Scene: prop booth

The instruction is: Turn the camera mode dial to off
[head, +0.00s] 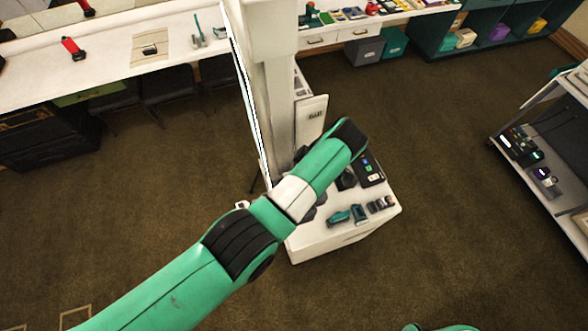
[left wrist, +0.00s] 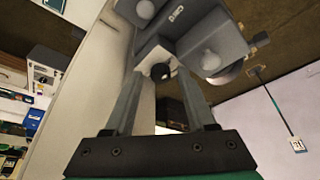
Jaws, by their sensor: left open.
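In the left wrist view, a grey boxy device (left wrist: 205,45) with pale round parts hangs in front of my left gripper (left wrist: 160,82). A small black round knob (left wrist: 161,72) on its pale underside looks like the mode dial. My left gripper is open, with one finger on each side of the knob. I cannot tell whether either finger touches it, and the dial's markings cannot be read. In the head view, my left arm covers the device and its own fingers, by the pale column over a small white stand (head: 330,238). My right gripper is not in view.
The white stand holds a dark handheld device (head: 371,170), a teal item (head: 340,217) and other small items. A tall pale column (head: 272,100) rises beside my arm. A long white counter (head: 100,62) runs behind, and a cart (head: 545,180) stands at right. Brown carpet lies clear between.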

